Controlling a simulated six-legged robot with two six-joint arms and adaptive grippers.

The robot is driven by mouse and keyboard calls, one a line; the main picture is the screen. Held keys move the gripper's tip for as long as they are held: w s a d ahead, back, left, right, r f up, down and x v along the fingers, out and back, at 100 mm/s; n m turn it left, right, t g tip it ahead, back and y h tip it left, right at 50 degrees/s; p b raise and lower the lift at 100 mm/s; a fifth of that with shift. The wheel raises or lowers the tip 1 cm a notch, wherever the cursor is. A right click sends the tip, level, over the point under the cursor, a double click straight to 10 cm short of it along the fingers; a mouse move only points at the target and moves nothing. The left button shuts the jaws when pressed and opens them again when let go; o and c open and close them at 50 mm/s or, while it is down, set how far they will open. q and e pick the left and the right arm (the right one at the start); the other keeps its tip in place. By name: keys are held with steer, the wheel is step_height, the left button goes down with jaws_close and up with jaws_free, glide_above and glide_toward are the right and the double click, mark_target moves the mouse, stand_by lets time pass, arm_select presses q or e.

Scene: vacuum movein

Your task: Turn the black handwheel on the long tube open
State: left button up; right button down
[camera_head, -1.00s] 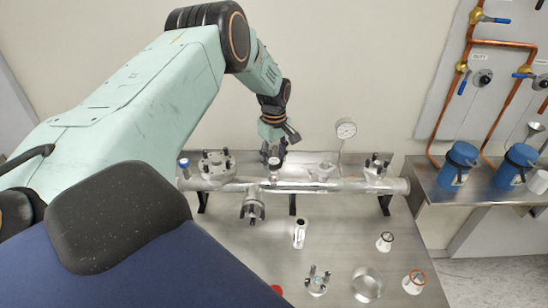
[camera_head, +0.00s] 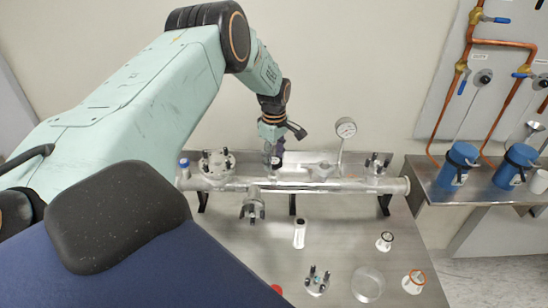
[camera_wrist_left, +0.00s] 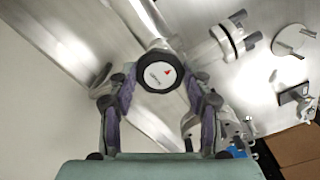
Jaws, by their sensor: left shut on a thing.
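The long metal tube (camera_head: 330,187) lies across the bench on black supports. In the head view the gripper mostly hides the wheel. My right gripper is not in view.
A pressure gauge (camera_head: 346,128) stands up behind the tube, right of my gripper. A flange with bolts (camera_head: 217,161) rises at the left. Small fittings and a glass ring (camera_head: 368,284) lie in front. Blue flasks (camera_head: 459,163) stand on the right shelf.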

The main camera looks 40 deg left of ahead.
mark_target(274, 161)
arm_select(q)
steer(key=o, duration=1.1)
steer(key=shift+o, duration=0.2)
steer(key=shift+r, duration=0.1)
step_height(274, 161, up, 12)
stand_by(0.3)
